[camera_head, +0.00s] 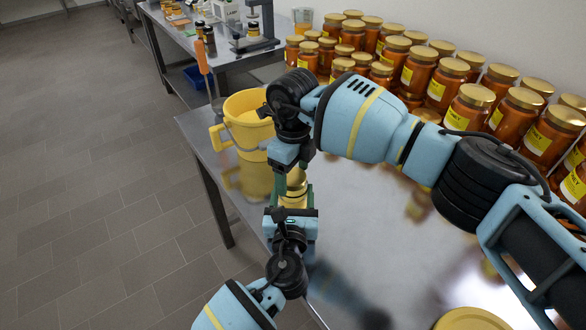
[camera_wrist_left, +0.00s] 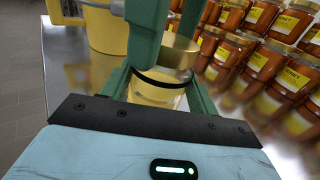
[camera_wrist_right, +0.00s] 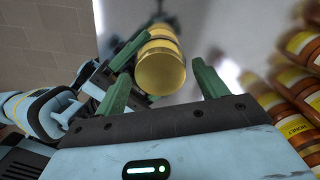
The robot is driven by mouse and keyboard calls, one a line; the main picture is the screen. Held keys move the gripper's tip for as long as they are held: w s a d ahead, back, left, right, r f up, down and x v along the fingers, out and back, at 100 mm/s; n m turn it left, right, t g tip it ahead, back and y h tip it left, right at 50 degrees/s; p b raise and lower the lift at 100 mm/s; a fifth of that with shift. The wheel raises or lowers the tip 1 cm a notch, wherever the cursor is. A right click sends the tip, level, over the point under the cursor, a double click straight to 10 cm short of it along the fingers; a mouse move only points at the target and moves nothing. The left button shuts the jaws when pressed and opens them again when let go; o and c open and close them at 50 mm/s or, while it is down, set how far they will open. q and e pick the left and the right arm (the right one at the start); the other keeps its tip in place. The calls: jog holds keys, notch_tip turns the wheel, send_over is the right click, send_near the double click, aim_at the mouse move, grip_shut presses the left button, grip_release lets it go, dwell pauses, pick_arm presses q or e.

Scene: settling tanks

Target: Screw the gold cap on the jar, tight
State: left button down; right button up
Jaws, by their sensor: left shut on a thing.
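The gold cap (camera_wrist_right: 160,70) sits on top of the small jar, and it also shows in the left wrist view (camera_wrist_left: 178,54). I cannot tell how far it is threaded. The jar (camera_wrist_left: 155,92) is pale yellow and stands upright between the green fingers of my left gripper (camera_wrist_left: 160,90), which is shut on it. In the head view my left gripper (camera_head: 292,200) is at the jar below the cap. My right gripper (camera_wrist_right: 165,88) points down above the cap, its fingers open with a gap on either side of it. In the head view my right arm partly hides the cap.
A yellow bucket (camera_head: 247,140) stands just left of the grippers on the steel table (camera_head: 375,255). Many gold-lidded honey jars (camera_head: 420,70) crowd the table's back and right. A second bench (camera_head: 232,50) is farther back. The table's middle is clear.

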jog(key=c, duration=1)
jog(key=o, duration=1.2)
notch_tip(320, 180, up, 12)
jog(key=shift+r, duration=0.1)
pick_arm(q)
jog(key=shift+c, duration=1.6)
grip_release()
